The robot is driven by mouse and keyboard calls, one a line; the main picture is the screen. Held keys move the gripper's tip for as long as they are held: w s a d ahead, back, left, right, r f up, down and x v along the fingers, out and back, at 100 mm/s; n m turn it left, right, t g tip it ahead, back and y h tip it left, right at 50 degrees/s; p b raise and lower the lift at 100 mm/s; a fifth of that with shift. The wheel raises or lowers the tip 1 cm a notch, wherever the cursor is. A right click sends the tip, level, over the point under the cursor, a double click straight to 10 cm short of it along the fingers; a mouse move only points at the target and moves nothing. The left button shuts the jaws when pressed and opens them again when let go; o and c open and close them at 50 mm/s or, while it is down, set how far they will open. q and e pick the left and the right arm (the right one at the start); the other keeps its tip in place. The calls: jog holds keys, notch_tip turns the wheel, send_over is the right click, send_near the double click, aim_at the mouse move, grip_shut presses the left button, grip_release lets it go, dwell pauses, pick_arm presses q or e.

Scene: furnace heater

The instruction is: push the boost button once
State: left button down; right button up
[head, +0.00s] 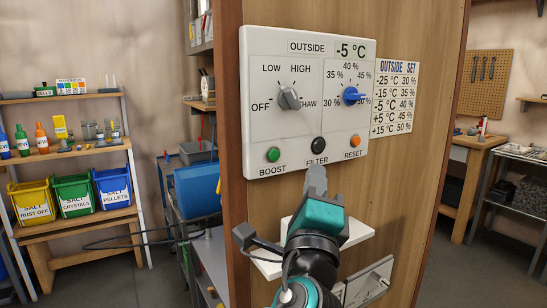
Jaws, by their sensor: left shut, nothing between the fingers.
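The white control panel (258,110) is mounted on a wooden post. Its green boost button (273,155) sits at the lower left, above the label BOOST. The black filter button (318,145) and the orange reset button (355,141) are to its right. My left gripper (316,172) is shut and empty, pointing up toward the panel's lower edge just under the FILTER label. In the picture it is right of and below the boost button, apart from it. The boost button is fully visible. My right gripper is not in view.
A grey knob (289,98) points near OFF and HIGH markings; a blue knob (352,96) is to its right. A display (355,48) reads -5 °C. A chart (395,97) hangs right of the panel. A white ledge (357,232) juts out below, behind my gripper.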

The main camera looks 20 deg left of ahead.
aim_at(274, 155)
pick_arm(q)
jog(key=w+a, duration=0.5)
jog(key=a, duration=0.2)
jog(key=shift+w+b, duration=0.2)
jog(key=shift+b, duration=0.15)
jog(key=shift+w+a, duration=0.1)
dwell(2.0)
jog(key=shift+w+a, duration=0.15)
jog(key=shift+a, duration=0.05)
jog(key=shift+w+a, duration=0.3)
jog(key=shift+a, duration=0.1)
dwell(0.8)
dwell(0.4)
jog(key=shift+s+d, duration=0.55)
jog(key=shift+d, duration=0.15)
jog(key=shift+s+d, duration=0.1)
jog(key=shift+d, duration=0.05)
